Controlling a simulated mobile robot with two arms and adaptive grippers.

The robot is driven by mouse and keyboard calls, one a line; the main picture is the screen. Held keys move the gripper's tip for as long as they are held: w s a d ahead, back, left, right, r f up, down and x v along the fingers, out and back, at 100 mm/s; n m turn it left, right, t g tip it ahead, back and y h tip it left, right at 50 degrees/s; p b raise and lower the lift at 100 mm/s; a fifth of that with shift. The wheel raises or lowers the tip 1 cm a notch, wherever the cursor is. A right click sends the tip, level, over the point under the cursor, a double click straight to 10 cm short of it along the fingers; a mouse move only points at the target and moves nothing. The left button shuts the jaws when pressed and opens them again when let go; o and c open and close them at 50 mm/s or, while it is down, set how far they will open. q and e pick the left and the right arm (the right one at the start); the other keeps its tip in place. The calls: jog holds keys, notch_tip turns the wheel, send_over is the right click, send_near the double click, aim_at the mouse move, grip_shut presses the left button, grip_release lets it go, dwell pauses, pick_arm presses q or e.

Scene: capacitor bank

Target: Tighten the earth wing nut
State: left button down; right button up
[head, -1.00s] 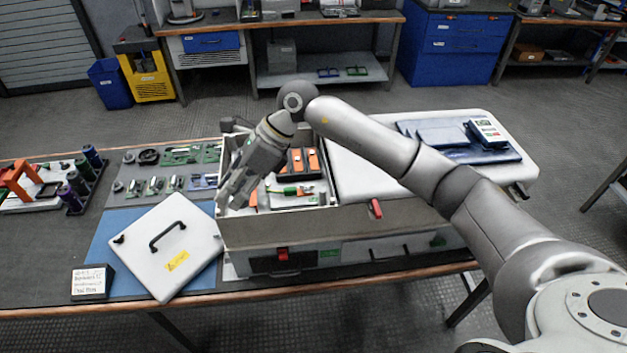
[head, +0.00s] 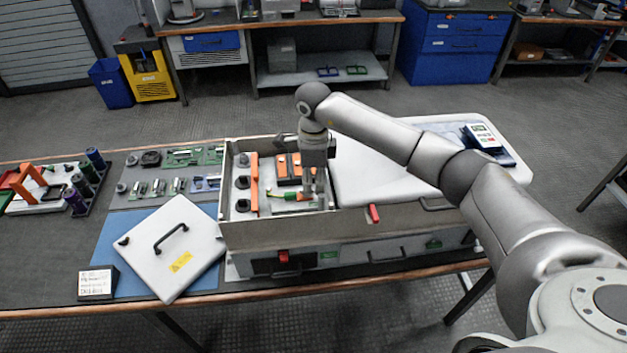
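My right gripper (head: 313,190) points straight down inside the open bay of the grey cabinet (head: 350,222). Its fingertips are near the right end of a green and yellow earth lead (head: 285,196), close to a small orange-brown part. The earth wing nut cannot be made out; it is too small or hidden by the fingers. Whether the fingers touch anything, or are open or shut, cannot be told. My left gripper is not in view.
An orange bar (head: 254,182) with black round parts stands at the bay's left, and orange-topped blocks (head: 289,168) stand behind the lead. The white cover (head: 172,247) with a black handle lies on the blue mat (head: 108,228). A red handle (head: 374,213) sits on the cabinet's front rim.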

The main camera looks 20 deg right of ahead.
jog(key=shift+f, duration=1.1)
grip_shut()
